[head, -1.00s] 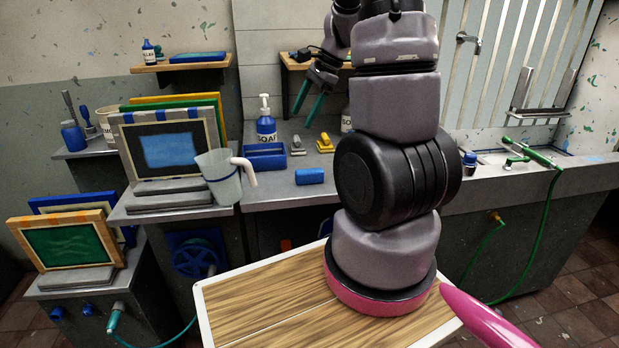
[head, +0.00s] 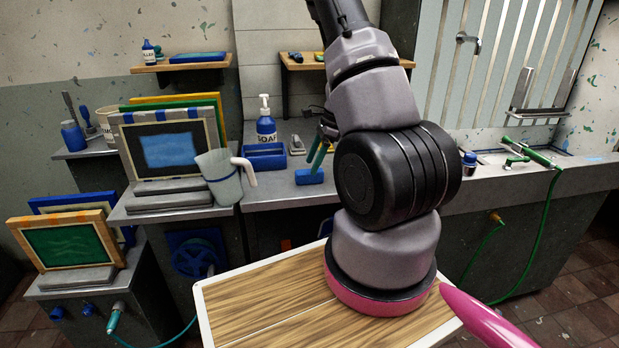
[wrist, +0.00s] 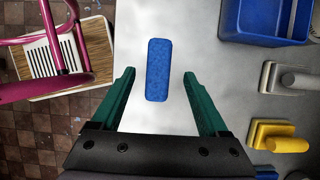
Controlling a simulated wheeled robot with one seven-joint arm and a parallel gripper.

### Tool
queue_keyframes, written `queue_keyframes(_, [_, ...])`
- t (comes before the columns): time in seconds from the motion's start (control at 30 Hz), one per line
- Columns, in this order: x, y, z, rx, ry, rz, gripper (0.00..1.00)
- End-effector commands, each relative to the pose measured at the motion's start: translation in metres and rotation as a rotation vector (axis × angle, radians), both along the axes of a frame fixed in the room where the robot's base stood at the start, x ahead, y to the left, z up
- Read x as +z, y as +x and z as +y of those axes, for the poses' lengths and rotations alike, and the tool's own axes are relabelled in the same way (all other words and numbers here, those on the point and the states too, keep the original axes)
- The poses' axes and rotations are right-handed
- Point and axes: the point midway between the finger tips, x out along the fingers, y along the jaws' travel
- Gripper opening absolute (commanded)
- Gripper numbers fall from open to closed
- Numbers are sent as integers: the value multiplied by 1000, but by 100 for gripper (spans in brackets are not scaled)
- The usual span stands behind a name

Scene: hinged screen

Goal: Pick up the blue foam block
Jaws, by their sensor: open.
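The blue foam block (head: 309,177) lies on the grey counter near its front edge. In the wrist view the block (wrist: 158,69) lies lengthwise between the lines of my two green fingers, mostly beyond their tips. My gripper (wrist: 159,73) is open, with a gap on both sides of the block, and holds nothing. In the head view a green finger of my gripper (head: 320,156) shows just above and partly over the block; the other finger is largely hidden by my arm.
A blue bin (head: 265,156) stands behind the block, with a soap bottle (head: 266,128) behind it. A yellow-handled tool (wrist: 280,137) and a grey-handled one (wrist: 286,78) lie to the right in the wrist view. A translucent jug (head: 219,177) stands left. Counter around the block is clear.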

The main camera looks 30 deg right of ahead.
Motion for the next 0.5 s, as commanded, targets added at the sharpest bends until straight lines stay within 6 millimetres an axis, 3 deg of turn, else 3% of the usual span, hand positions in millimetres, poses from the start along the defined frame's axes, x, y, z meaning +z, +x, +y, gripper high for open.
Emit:
queue_keyframes(0.2, [-32, 0, 11, 0, 0, 3, 78])
queue_keyframes(0.5, [-39, 2, 14, 1, -1, 0, 78])
